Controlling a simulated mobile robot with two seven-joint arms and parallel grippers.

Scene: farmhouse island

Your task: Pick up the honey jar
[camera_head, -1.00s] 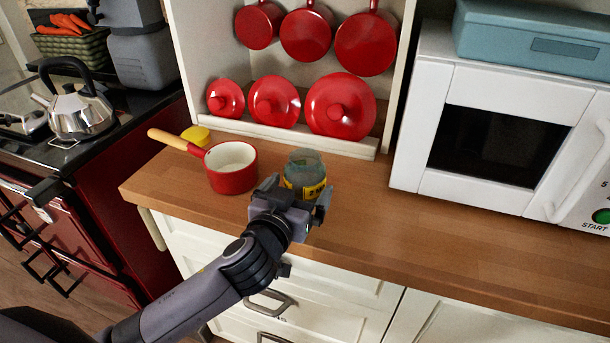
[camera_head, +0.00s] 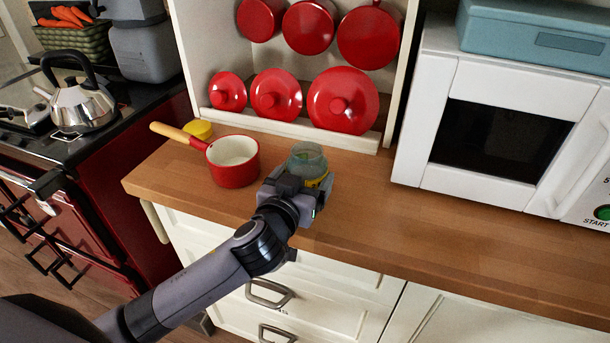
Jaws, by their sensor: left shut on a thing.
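The honey jar (camera_head: 308,160) is a clear, greenish glass jar with a yellow label. It is at the wooden counter, right of the red saucepan, with its open-looking top showing. My left gripper (camera_head: 304,182) is shut on the jar from the front and hides most of its lower part. I cannot tell whether the jar's base touches the counter. A yellow lid-like disc (camera_head: 199,129) lies behind the saucepan's handle. My right gripper is not in view.
A red saucepan (camera_head: 233,172) with a wooden handle stands close left of the jar. Behind is a white rack with red pots and lids (camera_head: 342,102). A white microwave (camera_head: 487,130) stands to the right. The wooden counter (camera_head: 430,232) is clear in front of it.

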